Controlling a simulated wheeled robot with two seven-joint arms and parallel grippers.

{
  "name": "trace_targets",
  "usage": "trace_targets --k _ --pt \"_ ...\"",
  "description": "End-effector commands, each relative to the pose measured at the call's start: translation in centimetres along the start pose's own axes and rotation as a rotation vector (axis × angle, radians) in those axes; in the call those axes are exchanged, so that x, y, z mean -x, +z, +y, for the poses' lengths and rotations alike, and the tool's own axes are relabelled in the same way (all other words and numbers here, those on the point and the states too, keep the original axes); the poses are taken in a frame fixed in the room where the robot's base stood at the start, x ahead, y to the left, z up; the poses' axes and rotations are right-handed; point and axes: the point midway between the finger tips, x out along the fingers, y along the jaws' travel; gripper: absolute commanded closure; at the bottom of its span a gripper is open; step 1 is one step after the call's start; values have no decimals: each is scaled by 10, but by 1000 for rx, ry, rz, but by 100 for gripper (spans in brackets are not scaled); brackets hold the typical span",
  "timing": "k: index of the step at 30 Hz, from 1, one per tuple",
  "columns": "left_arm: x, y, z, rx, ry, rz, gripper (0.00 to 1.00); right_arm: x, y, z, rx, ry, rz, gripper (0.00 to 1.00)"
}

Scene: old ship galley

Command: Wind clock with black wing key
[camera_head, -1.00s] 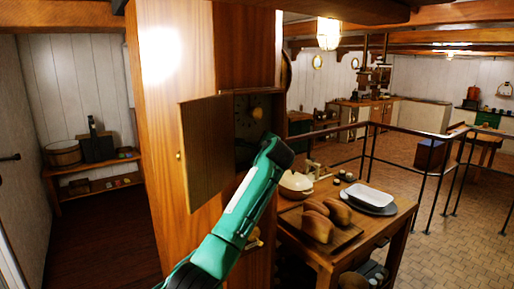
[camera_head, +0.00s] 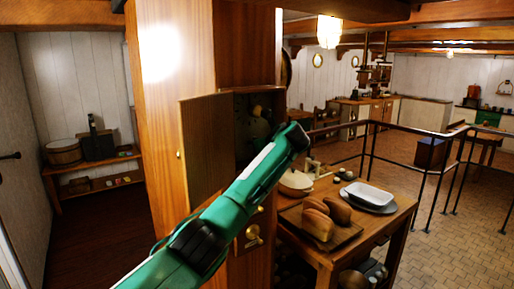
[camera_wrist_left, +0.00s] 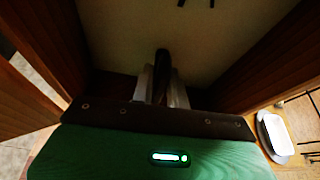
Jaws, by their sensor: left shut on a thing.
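The clock (camera_head: 253,108) sits in a tall wooden case; its open compartment is dark inside and partly behind my left arm. In the left wrist view the pale clock face (camera_wrist_left: 215,45) fills the space ahead, with dark hand tips at the top edge. My left gripper (camera_wrist_left: 161,84) is shut on a dark upright piece, which looks like the black wing key (camera_wrist_left: 162,62); its far end lies against the face in the picture, but contact cannot be told. The gripper fingers are hidden in the head view. My right gripper is not in view.
The clock case door (camera_head: 207,150) hangs open on the left. A wooden table (camera_head: 385,232) at the right holds loaves on a board (camera_head: 345,237), a white dish (camera_head: 368,194) and a pale bowl. A dark railing (camera_head: 437,172) runs behind it.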

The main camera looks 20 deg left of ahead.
Motion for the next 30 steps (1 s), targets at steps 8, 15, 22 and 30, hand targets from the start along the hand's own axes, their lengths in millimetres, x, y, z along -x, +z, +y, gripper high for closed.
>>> trace_targets --k 8,15,22,30 --pt "-1 -3 0 -117 49 4 100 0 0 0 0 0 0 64" --pt "-1 -3 0 -154 64 4 100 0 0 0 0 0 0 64" --pt "-1 -3 0 -157 65 4 100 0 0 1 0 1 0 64" --pt "-1 -3 0 -156 64 4 67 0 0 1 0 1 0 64"
